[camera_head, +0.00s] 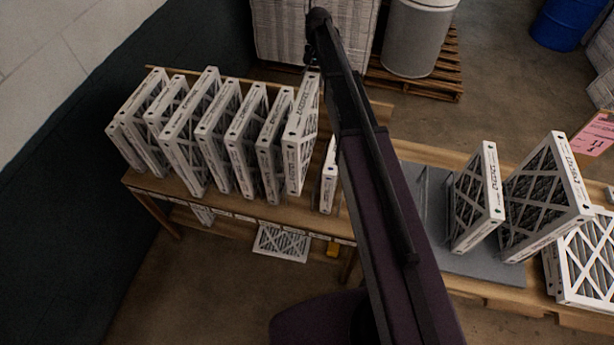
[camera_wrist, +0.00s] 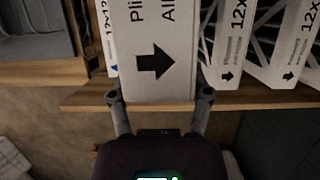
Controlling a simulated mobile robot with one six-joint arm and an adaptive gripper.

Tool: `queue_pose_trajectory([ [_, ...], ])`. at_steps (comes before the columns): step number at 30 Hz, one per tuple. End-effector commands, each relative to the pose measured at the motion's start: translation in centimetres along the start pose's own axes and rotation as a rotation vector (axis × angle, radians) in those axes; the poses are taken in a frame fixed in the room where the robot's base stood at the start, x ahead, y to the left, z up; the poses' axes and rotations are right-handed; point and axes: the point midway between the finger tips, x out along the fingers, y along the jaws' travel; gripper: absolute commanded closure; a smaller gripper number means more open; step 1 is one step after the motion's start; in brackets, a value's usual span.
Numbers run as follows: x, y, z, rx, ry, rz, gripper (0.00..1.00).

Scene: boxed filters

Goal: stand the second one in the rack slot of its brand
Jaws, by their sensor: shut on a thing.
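My gripper (camera_wrist: 160,96) is shut on a white boxed filter (camera_wrist: 155,50), one finger on each side of its edge. My arm hides the gripper there. The wooden rack (camera_head: 140,186) holds a row of standing filters (camera_head: 190,130) to its left. Small labels (camera_head: 245,217) run along the front edge; their brands are unreadable.
A narrow white filter (camera_head: 328,188) stands close to the right of the held one. Two filters (camera_head: 475,200) (camera_head: 545,200) stand at the grey mat (camera_head: 420,195). More filters lie at far right (camera_head: 590,260). One filter (camera_head: 281,243) lies low beneath the rack.

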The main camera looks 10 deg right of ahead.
Motion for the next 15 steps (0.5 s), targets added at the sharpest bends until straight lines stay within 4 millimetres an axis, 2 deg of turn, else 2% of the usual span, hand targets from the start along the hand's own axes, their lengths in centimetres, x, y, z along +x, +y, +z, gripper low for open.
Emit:
queue_pose_trajectory([
  [7,-0.9,0.4,-0.9,0.025,-0.021,-0.009,0.94],
  [15,0.8,0.4,-1.4,0.023,-0.02,-0.008,0.94],
])
